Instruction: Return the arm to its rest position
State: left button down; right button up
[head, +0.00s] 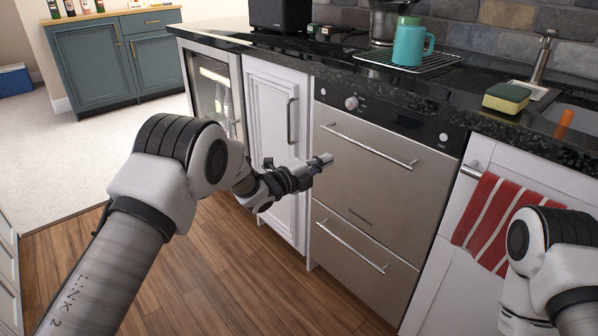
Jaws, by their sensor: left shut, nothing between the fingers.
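My left arm reaches in from the left, bent at the elbow. Its left gripper (321,161) is shut and empty. It hangs in front of the white cabinet door and the left edge of the steel drawer dishwasher (365,165), below the counter edge. Whether it touches either front cannot be told from this view. Part of my right arm shows at the lower right corner; its gripper is out of the picture.
The black counter (440,95) holds a teal mug (408,44) on a wire rack, a sponge (506,97) and a sink with a tap (543,55). A red striped towel (487,222) hangs at the right. Wooden floor (225,285) lies clear below. A blue-grey cabinet (95,65) stands far left.

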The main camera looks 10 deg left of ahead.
pick_arm(q)
jog(key=s+a+f+n+g+y, duration=0.2)
jog(key=s+a+f+n, duration=0.2)
jog(key=s+f, duration=0.55)
jog(key=s+a+f+n+g+y, duration=0.2)
jog(key=s+a+f+n+y, duration=0.1)
jog(key=s+f, duration=0.6)
jog(key=s+a+f+n+g+y, duration=0.2)
jog(key=s+a+f+n, duration=0.2)
jog(key=s+f, duration=0.55)
jog(key=s+a+f+n+g+y, duration=0.25)
jog(key=s+f+n, duration=0.25)
jog(key=s, duration=0.6)
jog(key=s+a+n+g+y, duration=0.1)
jog(key=s+a+n+g, duration=0.15)
jog(key=s+n, duration=0.35)
jog(key=s+a+n+g+y, duration=0.1)
jog(key=s+n+g, duration=0.25)
jog(key=s, duration=0.45)
notch_tip(320, 180, up, 28)
jog(key=p, duration=2.8)
jog(key=shift+f, duration=0.15)
jog(key=c, duration=1.8)
grip_release()
jog(key=shift+a+n+h, duration=0.1)
jog(key=shift+n+h, duration=0.15)
jog(key=shift+c, duration=0.2)
